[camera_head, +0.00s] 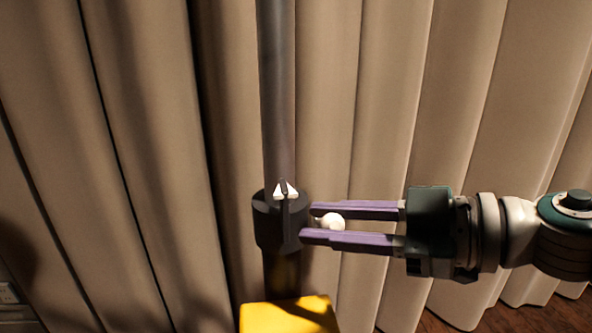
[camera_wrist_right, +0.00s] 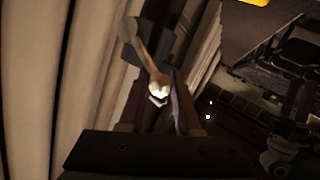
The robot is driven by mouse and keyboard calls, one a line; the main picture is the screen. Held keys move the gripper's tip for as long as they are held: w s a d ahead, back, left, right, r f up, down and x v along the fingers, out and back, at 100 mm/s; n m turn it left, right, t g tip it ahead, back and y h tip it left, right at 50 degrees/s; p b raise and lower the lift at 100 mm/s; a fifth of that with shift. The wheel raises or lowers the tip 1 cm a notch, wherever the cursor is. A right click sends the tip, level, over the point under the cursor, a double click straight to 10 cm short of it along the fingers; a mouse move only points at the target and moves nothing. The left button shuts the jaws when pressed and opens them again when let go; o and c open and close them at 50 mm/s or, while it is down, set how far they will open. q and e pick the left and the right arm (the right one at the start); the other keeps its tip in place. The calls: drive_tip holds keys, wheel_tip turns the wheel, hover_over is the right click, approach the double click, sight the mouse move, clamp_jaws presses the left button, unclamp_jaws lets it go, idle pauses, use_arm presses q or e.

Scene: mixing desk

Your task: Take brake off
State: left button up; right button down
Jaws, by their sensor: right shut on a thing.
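A dark grey collar (camera_head: 280,222) sits on a grey vertical pole (camera_head: 276,90), with a small white piece on its front. A round white knob (camera_head: 333,221), which I take for the brake's handle, sticks out at the collar's right side. My right gripper (camera_head: 308,222) comes in from the right with its purple fingers shut on the knob. In the right wrist view the pale knob (camera_wrist_right: 158,84) is between the fingers (camera_wrist_right: 152,85), with a stalk running up to the dark collar. My left gripper is not in view.
A yellow block (camera_head: 288,315) is at the foot of the pole. Beige curtains (camera_head: 130,150) hang behind it all. Wooden floor (camera_head: 530,318) shows at the lower right.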

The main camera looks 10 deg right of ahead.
drive_tip(key=p, duration=0.1)
drive_tip(key=r+m+p, duration=0.1)
drive_tip(key=p, duration=0.1)
drive_tip(key=shift+w+r+g, duration=0.15)
drive_tip(key=shift+w+g, duration=0.15)
drive_tip(key=shift+g, duration=0.1)
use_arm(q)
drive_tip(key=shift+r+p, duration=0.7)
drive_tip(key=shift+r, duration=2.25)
use_arm(e)
drive_tip(key=shift+w+m+g+h, duration=0.15)
drive_tip(key=shift+m+g+h, duration=0.15)
drive_tip(key=shift+m+h, duration=0.1)
drive_tip(key=shift+f, duration=0.2)
drive_tip(key=c, duration=0.9)
unclamp_jaws()
drive_tip(key=shift+o, duration=1.4)
drive_tip(key=shift+r, duration=0.15)
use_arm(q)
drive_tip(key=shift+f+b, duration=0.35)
use_arm(e)
drive_tip(key=v, duration=1)
